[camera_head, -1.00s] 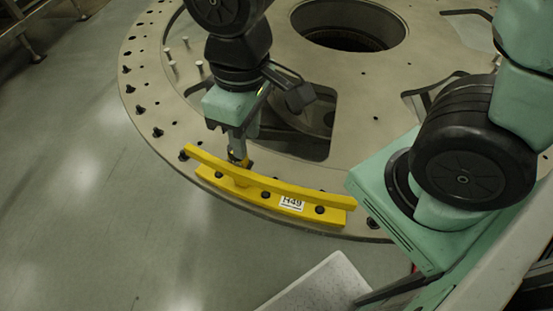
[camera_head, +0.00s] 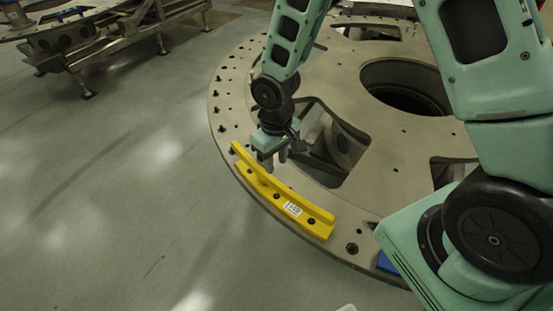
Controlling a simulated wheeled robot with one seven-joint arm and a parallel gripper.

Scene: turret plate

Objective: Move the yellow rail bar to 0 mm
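The yellow rail bar (camera_head: 286,207) lies along the near left edge of the large round turret plate (camera_head: 375,214). My gripper (camera_head: 275,163) hangs just behind the rail bar's far left part, over the plate. Its two fingers point down and look apart, with nothing seen between them. The fingertips appear clear of the rail bar, though the strip partly covers the view there. No millimetre scale can be read.
The plate has a large round central hole (camera_head: 408,88), a cutout (camera_head: 335,146) beside my gripper, and bolts along its rim. A blue piece (camera_head: 387,263) shows at the lower right. A metal frame (camera_head: 110,40) stands at the upper left. The floor at left is clear.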

